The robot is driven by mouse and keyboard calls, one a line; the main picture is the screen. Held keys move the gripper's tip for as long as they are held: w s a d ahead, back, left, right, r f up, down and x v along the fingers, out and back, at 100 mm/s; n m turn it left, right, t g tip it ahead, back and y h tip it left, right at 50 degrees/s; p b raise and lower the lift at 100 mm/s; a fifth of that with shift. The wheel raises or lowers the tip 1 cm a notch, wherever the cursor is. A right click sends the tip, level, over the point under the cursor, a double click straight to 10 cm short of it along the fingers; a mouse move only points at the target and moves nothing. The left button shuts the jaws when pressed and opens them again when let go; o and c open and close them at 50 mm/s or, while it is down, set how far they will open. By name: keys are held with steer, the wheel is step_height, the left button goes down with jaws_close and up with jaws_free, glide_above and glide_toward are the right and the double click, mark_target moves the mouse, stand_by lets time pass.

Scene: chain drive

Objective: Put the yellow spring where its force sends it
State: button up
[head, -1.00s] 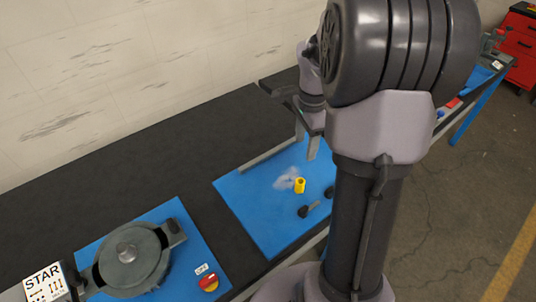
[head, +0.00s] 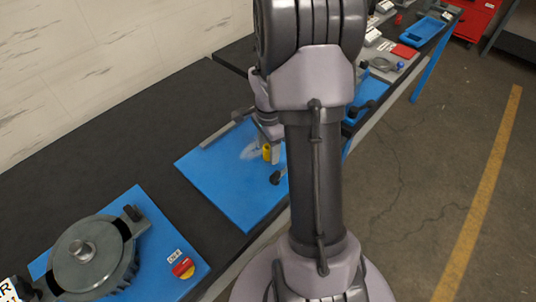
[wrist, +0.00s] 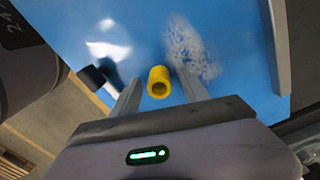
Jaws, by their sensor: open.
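The yellow spring (head: 267,152) stands on the blue mat (head: 225,195) as a short hollow cylinder. In the wrist view the yellow spring (wrist: 158,82) shows its open end, just beyond and between my two fingers. My gripper (head: 263,150) is low over the mat at the spring, with its fingers apart; in the wrist view my gripper (wrist: 157,92) has a finger on each side of the spring with gaps. Whether the fingertips reach down around it is unclear. My arm hides part of the mat.
A round grey machine (head: 95,258) sits on another blue mat at lower left, beside a red and yellow button (head: 183,268). A dark-knobbed part (head: 276,177) lies near the spring. A grey bar (head: 218,133) edges the mat. A red toolbox (head: 470,17) stands far right.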

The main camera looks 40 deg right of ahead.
steer(key=shift+r, duration=0.1)
jaws_close()
